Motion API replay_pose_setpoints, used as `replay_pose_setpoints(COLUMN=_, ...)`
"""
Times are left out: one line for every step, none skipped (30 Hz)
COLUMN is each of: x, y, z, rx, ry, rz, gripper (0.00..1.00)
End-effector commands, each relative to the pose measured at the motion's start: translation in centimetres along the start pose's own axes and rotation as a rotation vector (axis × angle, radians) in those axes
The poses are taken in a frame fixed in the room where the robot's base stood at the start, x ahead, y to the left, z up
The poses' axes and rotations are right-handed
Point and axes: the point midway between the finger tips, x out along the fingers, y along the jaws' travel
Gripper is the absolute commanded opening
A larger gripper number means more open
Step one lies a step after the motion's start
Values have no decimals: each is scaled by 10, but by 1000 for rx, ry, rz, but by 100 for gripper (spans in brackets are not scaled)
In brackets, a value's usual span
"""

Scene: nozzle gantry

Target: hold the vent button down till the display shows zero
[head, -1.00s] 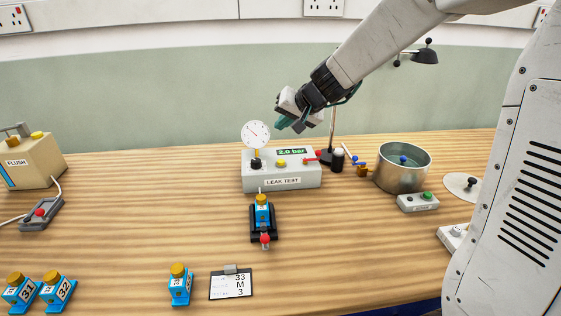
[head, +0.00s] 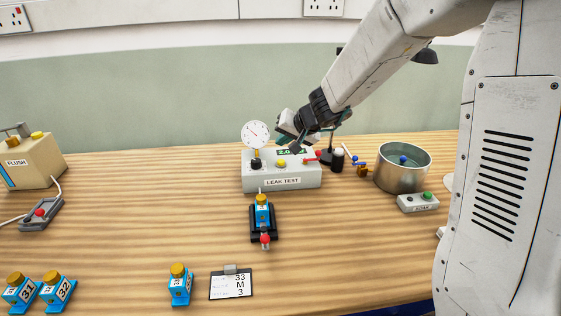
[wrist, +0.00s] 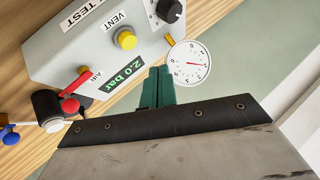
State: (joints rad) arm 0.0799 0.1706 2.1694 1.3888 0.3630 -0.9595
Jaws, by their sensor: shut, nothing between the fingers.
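The leak test box (head: 253,180) stands on the bench with a round dial gauge (head: 257,134) on its back left. Its yellow vent button (head: 281,163), labelled VENT in the wrist view (wrist: 126,39), stands up and nothing touches it. The green display (wrist: 124,70) reads 2.0 bar in the wrist view; in the head view my gripper partly covers it. My gripper (head: 294,147) is shut and empty, above the back of the box. In the wrist view its green fingertips (wrist: 157,78) are between the display and the gauge, apart from the button.
A red air lever (wrist: 73,90) and a black knob (wrist: 169,10) sit either side of the button. A blue nozzle (head: 262,214) sits in a holder before the box.

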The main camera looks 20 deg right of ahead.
Motion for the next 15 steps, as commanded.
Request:
replay_pose_setpoints(x=5, y=4, z=4, rx=2, ry=-2, rz=2, gripper=0)
replay_pose_setpoints(x=8, y=6, z=6, rx=2, ry=-2, rz=3, gripper=0)
replay_pose_setpoints(x=11, y=9, z=9, rx=2, ry=-3, rz=2, gripper=0)
replay_pose_setpoints(x=13, y=10, z=10, rx=3, ry=-2, rz=1, gripper=0)
replay_pose_setpoints(x=15, y=12, z=12, rx=3, ry=-2, rz=1, gripper=0)
replay_pose_setpoints(x=18, y=13, z=14, rx=2, ry=-2, rz=1, gripper=0)
replay_pose_setpoints(x=19, y=15, z=15, rx=2, ry=-2, rz=1, gripper=0)
replay_pose_setpoints(x=21, y=16, z=16, rx=2, ry=-2, rz=1, gripper=0)
replay_pose_setpoints(x=22, y=17, z=16, rx=1, ry=-1, rz=1, gripper=0)
replay_pose_setpoints(x=23, y=17, z=17, rx=1, ry=-1, rz=1, gripper=0)
replay_pose_setpoints(x=24, y=18, z=18, rx=1, ry=0, rz=1, gripper=0)
replay_pose_setpoints(x=24, y=18, z=18, rx=0, ry=0, rz=1, gripper=0)
replay_pose_setpoints(x=24, y=18, z=18, rx=0, ry=1, rz=1, gripper=0)
replay_pose_setpoints(x=25, y=19, z=18, rx=0, ry=1, rz=1, gripper=0)
replay_pose_setpoints(x=25, y=19, z=18, rx=0, ry=1, rz=1, gripper=0)
